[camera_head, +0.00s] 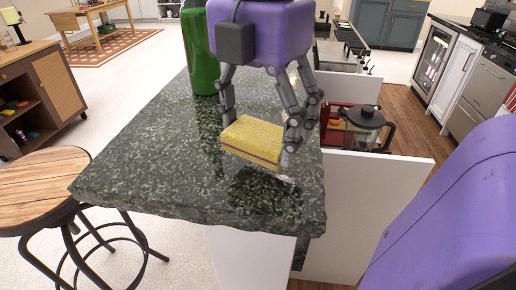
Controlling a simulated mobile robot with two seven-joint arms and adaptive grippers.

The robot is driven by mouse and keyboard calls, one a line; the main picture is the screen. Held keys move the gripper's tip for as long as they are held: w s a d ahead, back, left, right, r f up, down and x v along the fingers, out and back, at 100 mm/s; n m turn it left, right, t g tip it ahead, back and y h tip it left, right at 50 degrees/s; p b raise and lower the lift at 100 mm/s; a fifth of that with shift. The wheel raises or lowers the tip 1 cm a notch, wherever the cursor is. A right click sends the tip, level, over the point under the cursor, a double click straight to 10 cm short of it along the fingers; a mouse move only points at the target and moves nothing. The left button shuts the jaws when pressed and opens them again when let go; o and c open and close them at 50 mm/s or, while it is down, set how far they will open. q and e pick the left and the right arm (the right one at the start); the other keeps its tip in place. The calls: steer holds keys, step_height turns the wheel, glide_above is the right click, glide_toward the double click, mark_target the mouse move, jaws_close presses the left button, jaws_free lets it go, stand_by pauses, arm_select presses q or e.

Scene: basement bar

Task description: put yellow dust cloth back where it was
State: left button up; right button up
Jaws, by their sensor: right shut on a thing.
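The yellow dust cloth (252,138) looks like a thick folded block with a reddish-brown band along its lower side. My right gripper (260,131), with a purple body and grey fingers, reaches down from the top and is shut on it, one finger at each end. The cloth is over the dark green speckled stone counter (135,165), near its right edge. A dark shadow or reflection lies below it; it looks slightly raised, but the exact gap is hard to tell. My left gripper is not in view.
A green bottle (200,50) stands on the counter, behind and left of the cloth. Right of the counter, a glass pot with a dark lid (366,128) sits behind a white panel (365,215). A wooden stool (45,188) stands at left. The counter's left part is clear.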

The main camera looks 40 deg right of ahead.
mark_target(260, 129)
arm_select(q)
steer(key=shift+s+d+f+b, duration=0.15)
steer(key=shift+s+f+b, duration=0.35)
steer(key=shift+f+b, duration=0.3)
arm_select(e)
steer(key=shift+w+d+f, duration=0.1)
steer(key=shift+w+f, duration=0.05)
steer(key=shift+f, duration=1.55)
steer(key=shift+f, duration=0.15)
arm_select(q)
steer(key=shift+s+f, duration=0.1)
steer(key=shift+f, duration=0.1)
arm_select(e)
steer(key=o, duration=1.1)
steer(key=shift+r, duration=0.4)
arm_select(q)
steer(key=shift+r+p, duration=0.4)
arm_select(e)
step_height(260, 129, up, 12)
steer(key=shift+f, duration=0.25)
